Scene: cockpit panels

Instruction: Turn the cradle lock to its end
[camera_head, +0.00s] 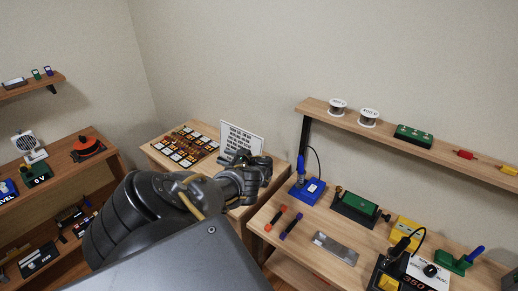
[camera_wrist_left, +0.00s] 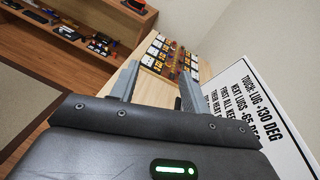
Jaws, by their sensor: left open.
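No part that I can clearly tell as the cradle lock shows. A dark cradle-like holder with a green board (camera_head: 356,205) stands on the right bench, too small to make out a lock on it. My left gripper (camera_head: 246,160) is over the corner table, in front of the white printed sign (camera_head: 241,140), far left of that holder. In the left wrist view my left gripper (camera_wrist_left: 158,86) has its two fingers apart with nothing between them. The sign (camera_wrist_left: 258,115) is close beside the right finger. My right gripper is not in view.
A panel of several orange-and-white tiles (camera_head: 184,146) lies on the corner table. The right bench holds a blue soldering station (camera_head: 308,191), a grey plate (camera_head: 336,247) and a yellow-based tool (camera_head: 404,232). A wall shelf (camera_head: 390,128) hangs above. Shelves stand at left.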

